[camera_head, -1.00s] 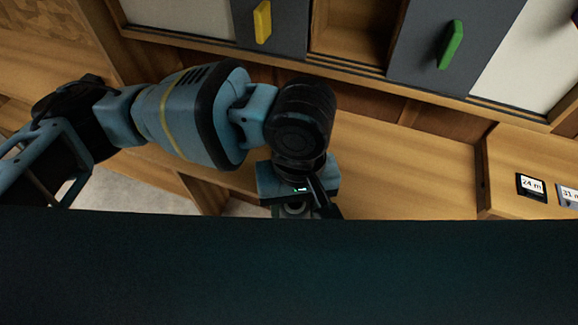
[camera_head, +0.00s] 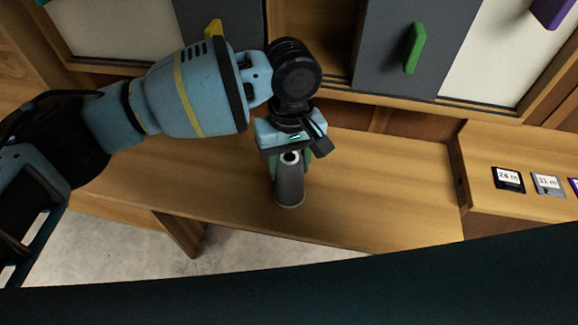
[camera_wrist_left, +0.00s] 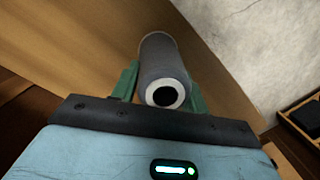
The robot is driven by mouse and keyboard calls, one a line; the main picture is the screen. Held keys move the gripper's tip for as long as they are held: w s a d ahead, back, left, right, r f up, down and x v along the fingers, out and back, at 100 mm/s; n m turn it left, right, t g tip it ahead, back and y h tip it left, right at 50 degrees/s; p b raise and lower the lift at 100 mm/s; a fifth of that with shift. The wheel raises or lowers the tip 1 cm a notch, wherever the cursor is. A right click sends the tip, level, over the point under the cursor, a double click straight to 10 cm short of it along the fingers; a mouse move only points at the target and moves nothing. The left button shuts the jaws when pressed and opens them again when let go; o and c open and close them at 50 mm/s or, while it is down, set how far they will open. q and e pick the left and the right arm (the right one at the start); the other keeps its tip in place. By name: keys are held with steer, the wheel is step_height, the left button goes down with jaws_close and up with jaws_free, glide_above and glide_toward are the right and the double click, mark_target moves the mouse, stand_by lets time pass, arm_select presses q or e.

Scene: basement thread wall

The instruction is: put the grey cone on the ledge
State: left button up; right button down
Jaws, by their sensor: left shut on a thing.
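My left gripper (camera_head: 290,168) is shut on the grey cone (camera_head: 290,188), with one green finger on each side of it. The cone is upright, over the wooden ledge (camera_head: 385,190) below the cabinet. I cannot tell whether its base touches the wood. In the left wrist view the cone (camera_wrist_left: 161,62) sits between the green fingers (camera_wrist_left: 160,86), its pale end ring and dark hole facing the camera. My right gripper is not in view.
Sliding doors with a yellow handle (camera_head: 214,30) and a green handle (camera_head: 413,48) stand behind. A raised wooden block (camera_head: 480,160) with labelled cards, one reading 24 m (camera_head: 508,179), is at the right. The ledge is clear on both sides of the cone.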

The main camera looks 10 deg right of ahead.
arm_select(q)
steer(key=shift+w+d, duration=0.15)
steer(key=shift+w, duration=0.4)
steer(key=shift+f, duration=1.7)
steer(key=o, duration=1.1)
steer(key=shift+f, duration=0.15)
steer(key=shift+c, duration=0.2)
step_height(320, 180, up, 12)
steer(key=w, duration=0.1)
steer(key=shift+d, duration=0.15)
